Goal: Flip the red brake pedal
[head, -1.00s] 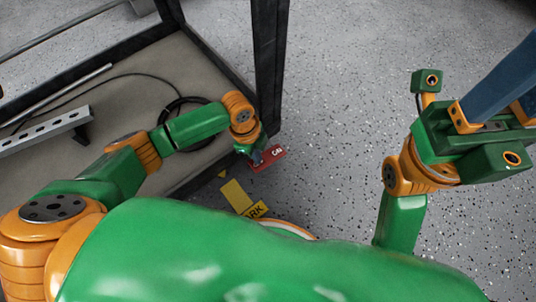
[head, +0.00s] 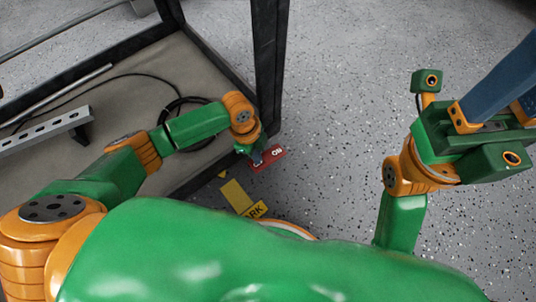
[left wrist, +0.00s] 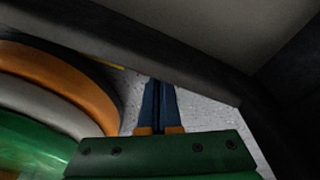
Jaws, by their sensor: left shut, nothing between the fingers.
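The red brake pedal (head: 272,158) is a small red plate with white lettering near the frame's corner post, low in the head view. My left gripper (head: 257,158) is at its left side, and its blue fingers overlap part of the lettering; I cannot tell whether they touch it. In the left wrist view the left gripper's blue fingers (left wrist: 157,85) are together with nothing between them. The pedal cannot be made out there. My right gripper (head: 510,90) is far off at the right, its fingertips out of frame.
A yellow pedal (head: 237,196) with a dark-lettered yellow label (head: 255,210) is just below the red one. A dark frame post (head: 268,70) rises close behind. A black cable (head: 178,108) and a slotted metal rail (head: 45,132) lie on the platform. Open speckled floor (head: 350,90) is to the right.

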